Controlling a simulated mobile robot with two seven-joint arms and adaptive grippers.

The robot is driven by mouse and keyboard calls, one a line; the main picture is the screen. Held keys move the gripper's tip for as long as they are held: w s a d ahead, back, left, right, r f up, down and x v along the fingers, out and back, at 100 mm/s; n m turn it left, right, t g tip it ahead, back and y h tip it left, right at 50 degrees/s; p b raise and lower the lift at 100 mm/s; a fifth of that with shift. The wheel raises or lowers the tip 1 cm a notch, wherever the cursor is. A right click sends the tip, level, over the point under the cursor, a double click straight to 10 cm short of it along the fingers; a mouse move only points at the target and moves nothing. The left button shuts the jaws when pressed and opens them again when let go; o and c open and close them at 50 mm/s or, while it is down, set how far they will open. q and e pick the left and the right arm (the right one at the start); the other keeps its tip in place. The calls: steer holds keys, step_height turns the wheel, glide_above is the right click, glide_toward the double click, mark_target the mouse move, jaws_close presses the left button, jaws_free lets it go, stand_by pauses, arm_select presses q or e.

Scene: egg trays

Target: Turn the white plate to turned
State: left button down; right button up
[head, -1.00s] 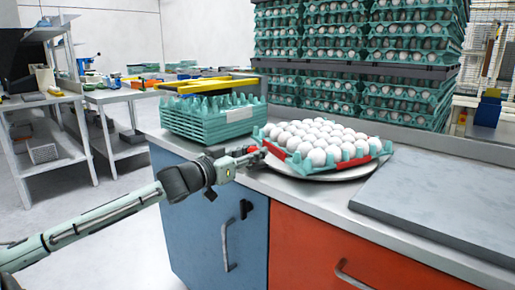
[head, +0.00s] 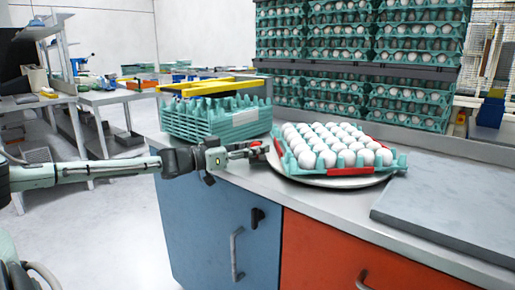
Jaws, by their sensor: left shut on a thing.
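The white plate (head: 345,183) is round and lies flat on the counter. A teal tray of white eggs (head: 396,164) sits on it and hides most of it, with red strips on the tray's sides. My left gripper (head: 262,150) reaches in from the left and is shut at the plate's left edge, beside the tray's left corner. The exact contact of its fingertips is small and hard to make out. My right gripper is out of view.
A stack of empty teal trays (head: 215,122) stands just behind my left gripper. Tall stacks of full egg trays (head: 360,60) stand at the back. A grey slab (head: 450,195) lies at the right. The counter's front edge is close to the plate.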

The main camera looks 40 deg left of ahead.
arm_select(q)
steer(key=shift+w+a, duration=0.15)
stand_by(0.4)
steer(key=c, duration=1.2)
jaws_free()
step_height(320, 180, up, 10)
steer(key=shift+f, duration=0.1)
